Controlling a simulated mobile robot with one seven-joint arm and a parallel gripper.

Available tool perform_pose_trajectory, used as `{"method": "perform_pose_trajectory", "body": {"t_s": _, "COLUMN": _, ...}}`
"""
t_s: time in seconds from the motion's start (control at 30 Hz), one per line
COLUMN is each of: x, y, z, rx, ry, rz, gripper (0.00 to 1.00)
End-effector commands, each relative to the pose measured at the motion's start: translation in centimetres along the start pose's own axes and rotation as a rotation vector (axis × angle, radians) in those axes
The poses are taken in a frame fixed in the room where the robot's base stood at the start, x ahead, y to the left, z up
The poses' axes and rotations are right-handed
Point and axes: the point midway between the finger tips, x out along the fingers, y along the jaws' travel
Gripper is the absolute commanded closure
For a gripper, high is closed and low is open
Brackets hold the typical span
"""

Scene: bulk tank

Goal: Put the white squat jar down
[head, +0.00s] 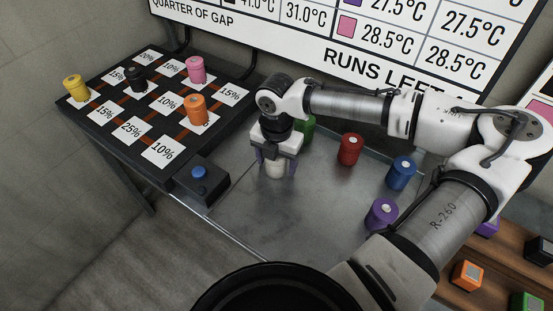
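The white squat jar (275,169) is at the left part of the grey metal tray (290,215), directly below my gripper (277,165). My gripper points down, with one purple-tinted finger on each side of the jar. The fingers appear closed on the jar's sides. The jar's top is hidden by the gripper body. I cannot tell whether its base touches the tray or hangs just above it.
Red (350,149), blue (401,173) and purple (381,214) jars stand to the right; a green jar (307,127) is partly hidden behind my gripper. A black box with a blue button (199,173) is left. The percent-labelled board (132,128) holds several jars. The tray's front is clear.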

Motion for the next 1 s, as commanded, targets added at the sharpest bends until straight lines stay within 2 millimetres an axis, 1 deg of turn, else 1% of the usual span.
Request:
{"method": "perform_pose_trajectory", "body": {"t_s": 0.27, "x": 0.0, "y": 0.0, "z": 0.0, "rx": 0.0, "ry": 0.0, "rz": 0.0, "gripper": 0.3}}
{"method": "perform_pose_trajectory", "body": {"t_s": 0.43, "x": -0.9, "y": 0.0, "z": 0.0, "rx": 0.001, "ry": -0.001, "rz": 0.001, "gripper": 0.3}}
{"method": "perform_pose_trajectory", "body": {"t_s": 0.57, "x": -3.1, "y": 0.0, "z": 0.0, "rx": 0.001, "ry": -0.002, "rz": 0.003, "gripper": 0.3}}
{"method": "perform_pose_trajectory", "body": {"t_s": 0.8, "x": -8.4, "y": 0.0, "z": 0.1, "rx": 0.001, "ry": -0.001, "rz": 0.003, "gripper": 0.3}}
{"method": "perform_pose_trajectory", "body": {"t_s": 0.9, "x": -10.1, "y": 0.0, "z": 0.1, "rx": 0.0, "ry": -0.001, "rz": 0.002, "gripper": 0.3}}
{"method": "perform_pose_trajectory", "body": {"t_s": 1.0, "x": -11.4, "y": 0.0, "z": 0.0, "rx": 0.0, "ry": 0.0, "rz": 0.001, "gripper": 0.3}}
